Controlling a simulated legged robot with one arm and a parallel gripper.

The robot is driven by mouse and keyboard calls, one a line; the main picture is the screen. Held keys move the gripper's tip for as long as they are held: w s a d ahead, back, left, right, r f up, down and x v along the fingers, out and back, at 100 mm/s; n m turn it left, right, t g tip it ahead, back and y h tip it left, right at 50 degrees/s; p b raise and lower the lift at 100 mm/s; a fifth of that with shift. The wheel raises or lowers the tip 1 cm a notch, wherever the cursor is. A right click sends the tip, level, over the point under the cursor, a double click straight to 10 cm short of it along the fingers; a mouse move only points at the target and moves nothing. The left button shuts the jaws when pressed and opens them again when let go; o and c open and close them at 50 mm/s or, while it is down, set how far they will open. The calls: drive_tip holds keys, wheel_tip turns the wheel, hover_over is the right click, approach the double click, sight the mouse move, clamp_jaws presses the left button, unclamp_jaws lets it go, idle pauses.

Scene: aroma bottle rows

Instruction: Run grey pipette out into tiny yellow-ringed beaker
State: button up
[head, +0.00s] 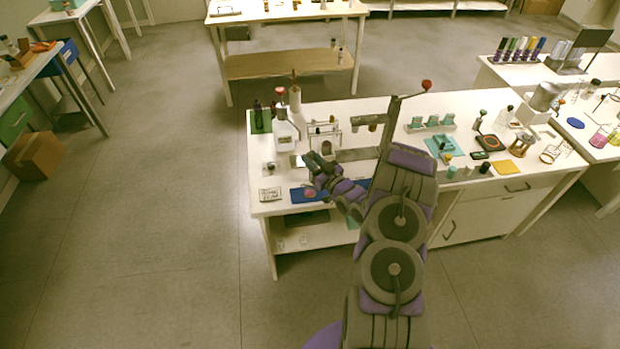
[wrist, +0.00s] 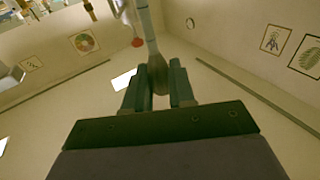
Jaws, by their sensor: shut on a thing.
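My gripper (wrist: 158,76) is shut on the grey pipette (wrist: 146,25) in the wrist view. The pipette's rounded bulb sits between the two jaws and its pale stem runs up out of the picture. In the head view my gripper (head: 318,166) is over the left part of the white table, near a blue mat (head: 301,194) with a small pinkish round thing on it. The pipette cannot be made out there. I cannot pick out the tiny yellow-ringed beaker in either view; it may be hidden by my arm or too small to tell.
The white table (head: 350,108) has a white bottle (head: 286,131), a small rack (head: 323,134), a tall stand with a red knob (head: 427,85) and a green-topped rack (head: 431,124). An orange pad (head: 504,166) lies at the right. A card (head: 270,195) lies at the front left.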

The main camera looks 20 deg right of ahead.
sight(312, 155)
drive_tip(key=shift+r+p, duration=0.75)
drive_tip(key=shift+r, duration=1.25)
